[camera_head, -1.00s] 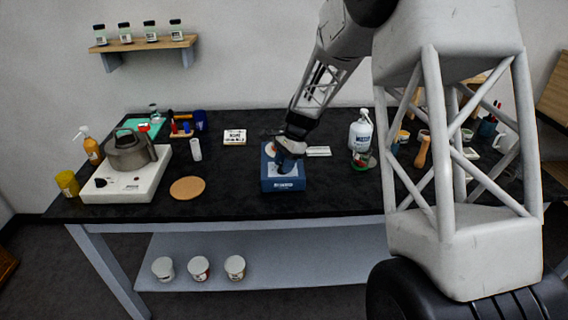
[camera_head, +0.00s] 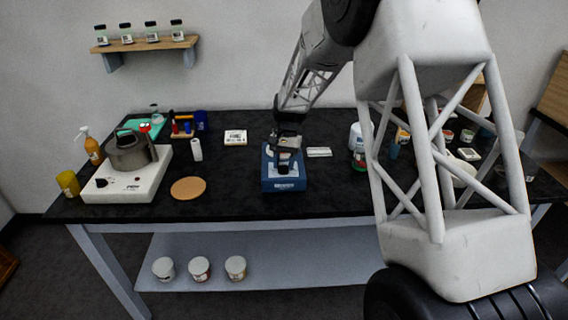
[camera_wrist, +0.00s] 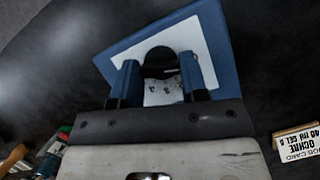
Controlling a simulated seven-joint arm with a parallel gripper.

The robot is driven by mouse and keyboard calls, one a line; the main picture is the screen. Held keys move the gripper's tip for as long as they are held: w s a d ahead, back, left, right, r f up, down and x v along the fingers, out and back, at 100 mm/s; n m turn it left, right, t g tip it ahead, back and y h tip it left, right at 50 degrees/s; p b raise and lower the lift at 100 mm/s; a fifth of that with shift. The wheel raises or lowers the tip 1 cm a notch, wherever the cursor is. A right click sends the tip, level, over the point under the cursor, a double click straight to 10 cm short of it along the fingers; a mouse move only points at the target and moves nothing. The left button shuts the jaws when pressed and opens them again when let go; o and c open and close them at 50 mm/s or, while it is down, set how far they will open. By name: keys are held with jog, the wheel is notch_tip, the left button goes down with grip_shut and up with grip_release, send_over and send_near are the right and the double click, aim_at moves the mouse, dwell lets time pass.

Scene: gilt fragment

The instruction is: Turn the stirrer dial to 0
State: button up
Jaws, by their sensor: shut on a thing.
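The stirrer is a blue box (camera_head: 270,184) with a pale top panel, on the middle of the black table. In the wrist view the blue box (camera_wrist: 222,45) fills the upper middle, with its white panel facing me. A dark round dial (camera_wrist: 158,57) stands on that panel, between the two blue fingers of my gripper (camera_wrist: 158,77). My gripper (camera_head: 286,152) is over the box in the head view and is shut on the dial. The fingers and wrist hide part of the dial. Marks show on the panel below it, but I cannot read the setting.
A white hotplate (camera_head: 104,190) with a black knob and a grey pot (camera_head: 130,152) stands at left. A cork disc (camera_head: 188,188) lies between it and the stirrer. A labelled card box (camera_head: 235,137) is behind. A white bottle (camera_head: 356,136) stands to the right.

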dwell(0.3)
jog(key=o, duration=0.9)
jog(key=shift+w+r, duration=0.1)
jog(key=v, duration=0.7)
jog(key=shift+w+r, duration=0.15)
jog(key=shift+r, duration=0.1)
